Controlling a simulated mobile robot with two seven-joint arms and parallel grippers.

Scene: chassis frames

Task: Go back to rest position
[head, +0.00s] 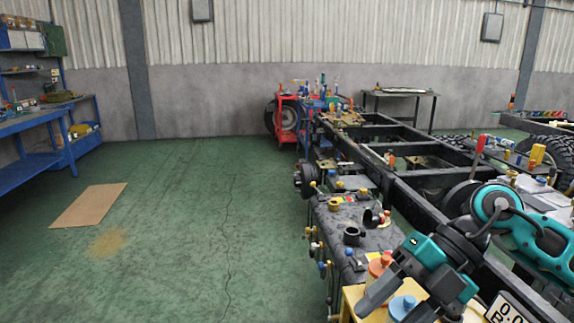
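My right arm, teal and dark grey, comes in from the right edge over the chassis frame. My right gripper (390,309) points down and to the left, with its dark fingers spread apart. An orange round knob (380,264) and a blue round knob (402,306) show beside and between the fingers, on or near a yellow part. I see nothing held between the fingers, though the lower fingertip is close to the picture's bottom edge. My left gripper is not in view.
The black chassis frame (405,185) with many parts fills the right side. A blue workbench (40,119) stands at the left, a red cart (286,122) and dark table (399,95) at the back. A cardboard sheet (88,205) lies on the open green floor.

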